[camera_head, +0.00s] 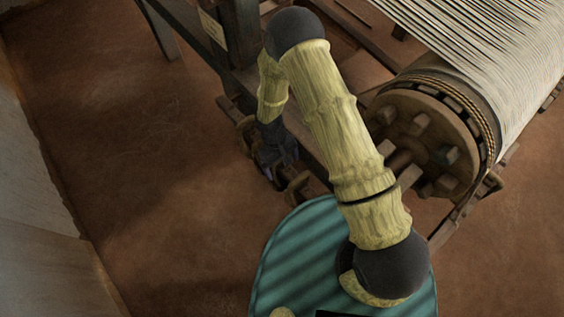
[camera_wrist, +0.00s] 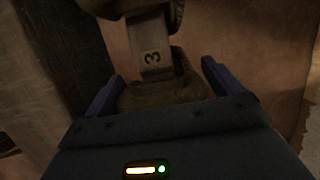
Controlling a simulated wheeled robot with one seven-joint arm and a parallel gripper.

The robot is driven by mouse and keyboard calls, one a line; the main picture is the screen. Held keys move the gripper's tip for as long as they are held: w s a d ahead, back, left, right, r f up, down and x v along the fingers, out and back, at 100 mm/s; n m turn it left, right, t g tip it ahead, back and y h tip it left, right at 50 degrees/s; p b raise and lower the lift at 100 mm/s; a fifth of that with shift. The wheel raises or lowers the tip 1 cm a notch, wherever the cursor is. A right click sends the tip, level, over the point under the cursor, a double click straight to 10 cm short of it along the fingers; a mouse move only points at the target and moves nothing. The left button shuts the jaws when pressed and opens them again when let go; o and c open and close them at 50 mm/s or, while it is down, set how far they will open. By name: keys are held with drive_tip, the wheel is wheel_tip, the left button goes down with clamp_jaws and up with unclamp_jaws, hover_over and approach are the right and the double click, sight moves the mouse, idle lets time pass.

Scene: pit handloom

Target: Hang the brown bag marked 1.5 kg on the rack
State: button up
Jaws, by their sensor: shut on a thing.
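In the head view my gripper (camera_head: 276,158) is low beside the loom, next to a dark wooden bar with brown looped pieces (camera_head: 297,186), seemingly the rack. In the wrist view my gripper (camera_wrist: 162,74) has its two purple fingers on either side of a dull brown thing (camera_wrist: 165,92), and it is shut on it. This looks like the brown bag, but no 1.5 kg mark shows. A wooden piece marked 3 (camera_wrist: 152,57) lies just beyond the fingers. I cannot tell whether the held thing touches it.
The warp beam (camera_head: 425,140) with its toothed wheel and white threads (camera_head: 500,60) stands to the right of my arm. A dark loom post (camera_head: 236,30) rises behind the gripper. The earthen floor (camera_head: 120,130) on the left is clear up to a pale wall (camera_head: 35,200).

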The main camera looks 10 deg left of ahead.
drive_tip(key=shift+f, duration=0.15)
drive_tip(key=o, duration=1.7)
drive_tip(key=shift+s, duration=0.1)
drive_tip(key=shift+o, duration=0.2)
drive_tip(key=v, duration=1.7)
drive_tip(key=s+d+r+m+t+p, duration=0.1)
drive_tip(key=d+r+m+p, duration=0.2)
drive_tip(key=d+r, duration=0.5)
drive_tip(key=s+d+r+m+t+y+p, duration=0.1)
drive_tip(key=s+d+r+m+t+p, duration=0.1)
drive_tip(key=d+r, duration=0.7)
drive_tip(key=s+d+r+m+t+y+p, duration=0.1)
drive_tip(key=d+r+m+p, duration=0.3)
drive_tip(key=d+r, duration=0.4)
drive_tip(key=shift+s+d+r+m+t, duration=0.2)
drive_tip(key=shift+r+m+t, duration=0.1)
drive_tip(key=shift+r+m, duration=0.2)
